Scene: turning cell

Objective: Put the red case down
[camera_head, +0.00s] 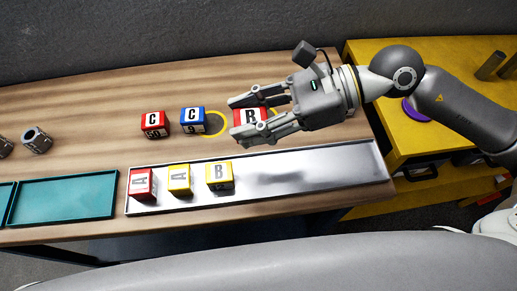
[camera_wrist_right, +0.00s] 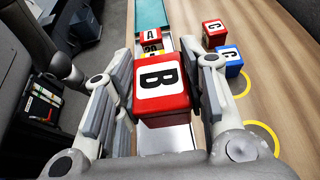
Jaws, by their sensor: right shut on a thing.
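A red case with a black B on a white label (camera_head: 251,115) is held between the fingers of my right gripper (camera_head: 250,113). In the right wrist view the red case (camera_wrist_right: 162,88) fills the space between the fingers of the right gripper (camera_wrist_right: 165,100), label towards the camera. The gripper is shut on it. It appears held above the work surface, but the exact gap under it cannot be told. My left gripper is not in view.
A red C case (camera_head: 155,124) and a blue C case (camera_head: 192,121) stand left of a yellow ring (camera_head: 217,122). A metal tray (camera_head: 300,172) holds three lettered cases at its left; its right part is bare. A teal tray (camera_head: 65,198) lies further left.

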